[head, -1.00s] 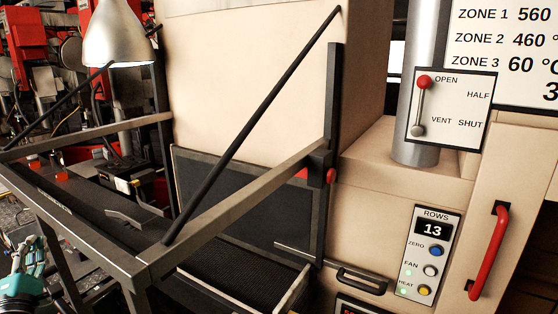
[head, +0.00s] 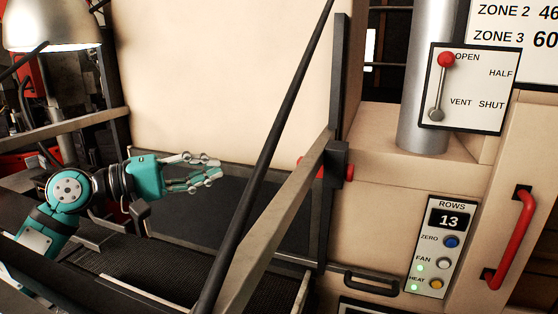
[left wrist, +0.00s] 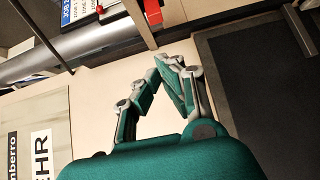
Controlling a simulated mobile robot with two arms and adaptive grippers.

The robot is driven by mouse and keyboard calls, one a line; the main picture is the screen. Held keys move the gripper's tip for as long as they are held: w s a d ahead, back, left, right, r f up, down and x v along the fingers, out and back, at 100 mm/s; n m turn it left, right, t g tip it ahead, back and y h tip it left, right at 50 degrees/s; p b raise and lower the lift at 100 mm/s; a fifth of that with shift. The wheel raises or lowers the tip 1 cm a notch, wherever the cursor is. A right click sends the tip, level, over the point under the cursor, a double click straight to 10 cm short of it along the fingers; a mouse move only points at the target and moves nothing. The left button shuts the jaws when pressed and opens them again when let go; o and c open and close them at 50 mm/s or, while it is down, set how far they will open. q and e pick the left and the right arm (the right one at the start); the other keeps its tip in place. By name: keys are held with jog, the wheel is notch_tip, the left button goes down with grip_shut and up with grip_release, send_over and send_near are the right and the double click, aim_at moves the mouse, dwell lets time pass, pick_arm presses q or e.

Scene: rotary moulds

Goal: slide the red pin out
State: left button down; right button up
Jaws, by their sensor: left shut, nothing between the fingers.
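The red pin (head: 349,173) sits through a dark bracket on the upright black post, where the sloping bar meets it. Its red end shows right of the bracket and a bit of red shows on the left; the middle is hidden. It appears as a red piece at the top of the left wrist view (left wrist: 152,12). My teal left gripper (head: 216,169) is left of the pin, clear of it, pointing right in front of the cream panel. Its fingers are shut with nothing between them, also in the left wrist view (left wrist: 170,62). My right gripper is not in view.
A black diagonal rod (head: 268,150) and the sloping metal bar (head: 276,222) stand between the gripper and the pin in the head view. A dark mesh belt (head: 232,284) lies below. A lamp (head: 50,25) hangs at upper left. A red handle (head: 511,238) is at right.

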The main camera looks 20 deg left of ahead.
pick_arm(q)
jog(key=s+d+p+x, duration=0.2)
jog(key=p+x, duration=0.7)
jog(key=x, duration=0.4)
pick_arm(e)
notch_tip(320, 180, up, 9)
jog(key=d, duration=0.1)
pick_arm(q)
jog(key=shift+w+a+f, duration=0.1)
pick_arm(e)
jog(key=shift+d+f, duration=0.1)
